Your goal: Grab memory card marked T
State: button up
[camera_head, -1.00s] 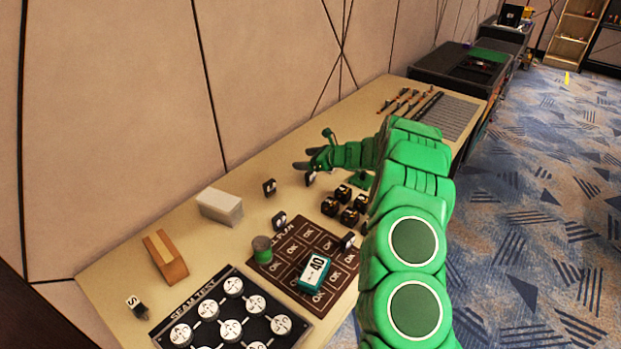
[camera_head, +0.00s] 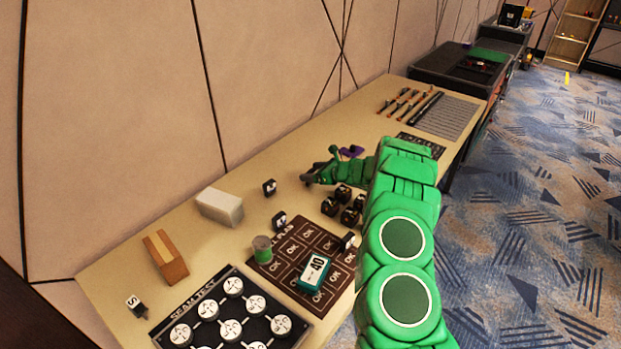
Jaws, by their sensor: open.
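Several small black cards with white labels stand on the tan table. One stands at the back (camera_head: 269,188), one by the dark mat's corner (camera_head: 279,221), one at the mat's right edge (camera_head: 349,241), and one marked S (camera_head: 136,306) at the front left. The other letters are too small to read, so I cannot tell which is T. My green gripper (camera_head: 308,176) is open, low over the table, right of the back card. It hides the spot where another small card showed earlier.
The dark OK mat (camera_head: 334,245) bears a green-and-clear cylinder (camera_head: 262,249) and a box marked 40 (camera_head: 314,272). A white block (camera_head: 220,207), a wooden block (camera_head: 165,258) and the SEAM TEST board (camera_head: 248,321) lie left.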

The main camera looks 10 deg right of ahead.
jog(key=f, duration=0.2)
jog(key=w+a+f, duration=0.1)
jog(key=shift+a+f, duration=0.1)
jog(key=shift+f, duration=0.1)
jog(key=shift+w+a+f, duration=0.1)
jog(key=shift+w+a, duration=0.3)
jog(key=shift+a, duration=0.05)
jog(key=shift+c, duration=0.5)
jog(key=c, duration=0.9)
